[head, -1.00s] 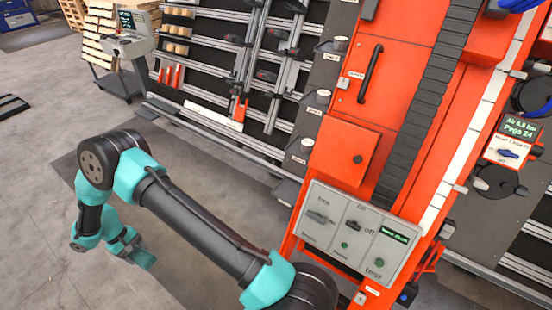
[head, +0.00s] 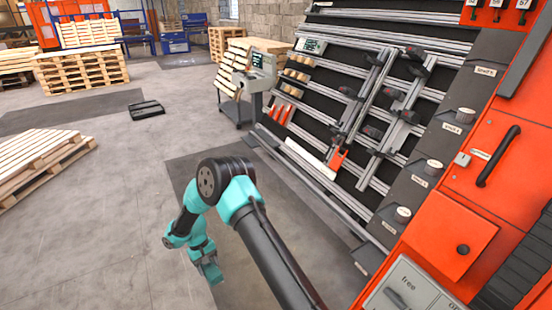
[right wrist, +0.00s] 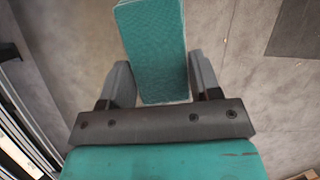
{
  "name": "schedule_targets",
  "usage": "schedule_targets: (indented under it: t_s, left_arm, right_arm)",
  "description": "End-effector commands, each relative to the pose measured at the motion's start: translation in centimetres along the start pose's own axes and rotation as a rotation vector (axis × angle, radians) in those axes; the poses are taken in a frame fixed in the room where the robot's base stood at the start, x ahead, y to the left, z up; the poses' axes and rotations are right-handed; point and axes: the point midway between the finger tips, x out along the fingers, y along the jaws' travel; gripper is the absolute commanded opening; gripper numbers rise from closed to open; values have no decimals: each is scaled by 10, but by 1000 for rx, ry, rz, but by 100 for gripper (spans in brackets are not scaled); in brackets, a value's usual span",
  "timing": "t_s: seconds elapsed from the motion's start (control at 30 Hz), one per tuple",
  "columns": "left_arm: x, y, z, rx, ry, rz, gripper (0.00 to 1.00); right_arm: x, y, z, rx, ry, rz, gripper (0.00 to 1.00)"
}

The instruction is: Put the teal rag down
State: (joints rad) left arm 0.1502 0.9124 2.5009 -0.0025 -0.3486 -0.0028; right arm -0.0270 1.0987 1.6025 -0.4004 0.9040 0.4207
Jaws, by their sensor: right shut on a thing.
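The teal rag (right wrist: 152,45) is a folded, flat block. In the right wrist view it stands between the two grey fingers of my right gripper (right wrist: 160,78), which is shut on it. In the head view my right gripper (head: 205,253) hangs at the lower middle left, with the rag (head: 211,271) small at its lower end, pointing down over the floor. Rag and gripper are close in colour there, so their border is hard to make out. My left gripper is in neither view.
A dark floor mat (head: 262,262) lies beneath my arm. The slanted rail rack (head: 350,110) and orange gantry (head: 455,235) stand to the right. A screen cart (head: 258,75) stands behind. A wooden pallet (head: 38,160) lies at left, a black flat object (head: 146,109) farther back. Grey floor between is clear.

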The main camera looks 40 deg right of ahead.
Motion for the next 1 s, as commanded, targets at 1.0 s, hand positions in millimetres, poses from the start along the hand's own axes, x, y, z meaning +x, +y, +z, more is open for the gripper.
schedule_targets:
  t_s: [1.0]
  left_arm:
    - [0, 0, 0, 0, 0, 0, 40]
  right_arm:
    - [38, 305, -60, 74, 2, -28, 31]
